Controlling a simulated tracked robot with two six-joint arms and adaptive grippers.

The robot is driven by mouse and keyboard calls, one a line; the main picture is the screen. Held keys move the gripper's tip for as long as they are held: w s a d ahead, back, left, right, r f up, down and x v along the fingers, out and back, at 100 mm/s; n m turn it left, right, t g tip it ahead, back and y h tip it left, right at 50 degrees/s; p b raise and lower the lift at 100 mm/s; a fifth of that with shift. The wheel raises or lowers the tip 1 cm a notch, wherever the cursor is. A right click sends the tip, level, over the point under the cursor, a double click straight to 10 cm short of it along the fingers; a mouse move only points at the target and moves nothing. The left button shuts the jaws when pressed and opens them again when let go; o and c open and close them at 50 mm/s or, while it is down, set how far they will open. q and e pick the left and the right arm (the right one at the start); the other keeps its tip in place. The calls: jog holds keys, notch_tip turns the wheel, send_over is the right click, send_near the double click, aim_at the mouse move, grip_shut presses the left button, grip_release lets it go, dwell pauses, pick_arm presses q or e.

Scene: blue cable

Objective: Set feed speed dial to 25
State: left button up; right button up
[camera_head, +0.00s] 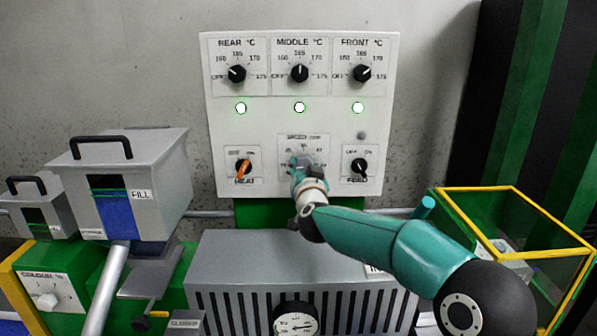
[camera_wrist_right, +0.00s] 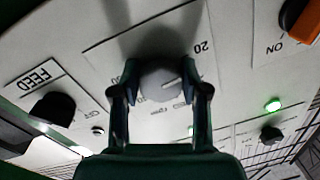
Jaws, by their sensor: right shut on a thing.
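The speed dial panel (camera_head: 316,142) sits low in the middle of the white control panel, between the heat and feed switches. My right gripper (camera_head: 297,165) reaches it from the lower right and hides most of the dial in the head view. In the right wrist view, the grey round dial knob (camera_wrist_right: 166,84) sits between the two fingers of the right gripper (camera_wrist_right: 160,75), which are shut on it. An upside-down "20" is readable nearby; the exact setting cannot be told. My left gripper is in neither view.
The orange heat switch (camera_head: 243,167) and black feed switch (camera_head: 358,167) flank the dial closely. Three temperature knobs and three lit green lamps are above. A grey slotted housing (camera_head: 240,262) lies below. A grey fill hopper (camera_head: 165,185) stands left, a yellow-edged clear guard (camera_head: 515,195) right.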

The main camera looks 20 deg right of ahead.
jog(key=m+b, duration=0.3)
jog(key=m, duration=0.1)
jog(key=shift+a, duration=0.15)
jog(key=m+b, duration=0.2)
jog(key=m, duration=0.3)
jog(key=shift+t+b, duration=0.3)
jog(key=shift+m, duration=0.3)
jog(key=o, duration=1.1)
jog(key=shift+r, duration=0.1)
jog(key=v, duration=1.2)
jog(key=shift+a, duration=0.2)
